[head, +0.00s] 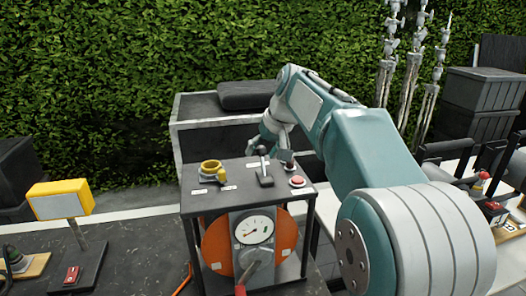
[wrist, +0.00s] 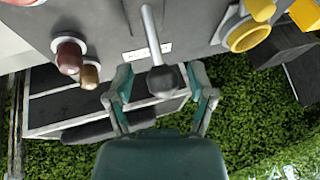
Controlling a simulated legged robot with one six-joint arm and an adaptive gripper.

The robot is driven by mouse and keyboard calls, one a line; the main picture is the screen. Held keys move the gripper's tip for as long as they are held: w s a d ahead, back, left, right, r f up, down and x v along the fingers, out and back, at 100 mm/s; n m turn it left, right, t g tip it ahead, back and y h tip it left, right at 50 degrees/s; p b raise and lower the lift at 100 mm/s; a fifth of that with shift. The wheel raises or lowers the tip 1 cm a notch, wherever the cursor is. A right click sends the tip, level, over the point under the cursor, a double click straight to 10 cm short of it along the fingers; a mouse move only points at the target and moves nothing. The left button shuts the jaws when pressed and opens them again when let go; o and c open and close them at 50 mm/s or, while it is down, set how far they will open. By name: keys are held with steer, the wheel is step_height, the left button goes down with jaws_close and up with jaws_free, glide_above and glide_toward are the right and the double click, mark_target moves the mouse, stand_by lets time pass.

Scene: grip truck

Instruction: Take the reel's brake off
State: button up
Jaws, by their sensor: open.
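The reel (head: 220,245) has an orange drum in a dark frame, with a grey panel on top. A lever (head: 264,170) with a black knob (wrist: 163,82) rises from a slot in the panel; its label is too small to read. My gripper (head: 267,147) is above the panel, at this lever. In the wrist view my gripper (wrist: 161,85) is open, with one finger on each side of the knob. I cannot tell whether either finger touches it. A second handle with a red tip (head: 240,290) is on the reel's front, below the gauge (head: 254,229).
The panel also holds a yellow ring fitting (head: 210,168), a red button (head: 297,181) and brown-capped knobs (wrist: 70,55) near the lever. A yellow box on a post (head: 60,199) stands left. A grey-framed cart (head: 190,127) and a hedge are behind.

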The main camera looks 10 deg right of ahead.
steer(key=shift+a, duration=0.3)
steer(key=shift+c, duration=0.9)
steer(key=shift+a, duration=0.15)
steer(key=c, duration=0.5)
jaws_close()
steer(key=shift+d, duration=0.45)
